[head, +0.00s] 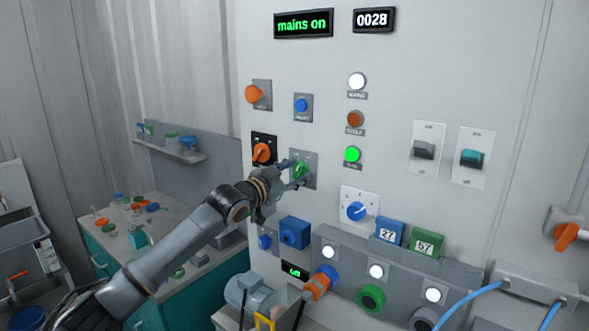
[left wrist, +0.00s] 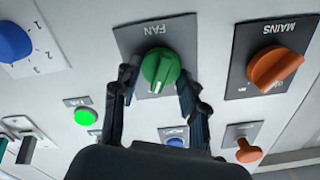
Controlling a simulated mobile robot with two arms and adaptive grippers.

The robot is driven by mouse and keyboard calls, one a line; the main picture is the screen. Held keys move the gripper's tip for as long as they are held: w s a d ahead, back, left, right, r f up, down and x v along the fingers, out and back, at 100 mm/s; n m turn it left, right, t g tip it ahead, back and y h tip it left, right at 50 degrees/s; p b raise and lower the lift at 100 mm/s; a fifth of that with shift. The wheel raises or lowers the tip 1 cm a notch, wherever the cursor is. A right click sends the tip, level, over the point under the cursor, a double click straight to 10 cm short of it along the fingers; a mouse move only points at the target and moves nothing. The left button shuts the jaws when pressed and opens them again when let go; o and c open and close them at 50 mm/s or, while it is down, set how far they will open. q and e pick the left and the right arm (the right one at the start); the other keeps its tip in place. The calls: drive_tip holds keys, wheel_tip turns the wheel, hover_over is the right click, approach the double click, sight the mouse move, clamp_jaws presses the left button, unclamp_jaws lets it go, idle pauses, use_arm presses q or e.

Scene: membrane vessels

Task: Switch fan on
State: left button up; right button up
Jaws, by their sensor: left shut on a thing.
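The green fan knob (head: 300,168) sits on a grey plate on the white wall panel. In the left wrist view the knob (left wrist: 161,70) shows with the upside-down word FAN on its plate. My left gripper (head: 294,179) is at the knob. In the left wrist view its two dark fingers (left wrist: 156,84) stand on either side of the knob, shut on it. A green lamp (head: 352,154) on the panel is lit. My right gripper is not in view.
An orange mains knob (head: 261,152) is close to the left of the fan knob. A blue button (head: 302,106) is above, and a blue dial (head: 356,211) is lower right. The display (head: 303,24) reads "mains on". A small display (head: 294,272) below is lit green.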

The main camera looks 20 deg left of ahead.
use_arm(q)
drive_tip(key=shift+m, duration=0.5)
drive_tip(key=o, duration=1.1)
drive_tip(key=v, duration=1.2)
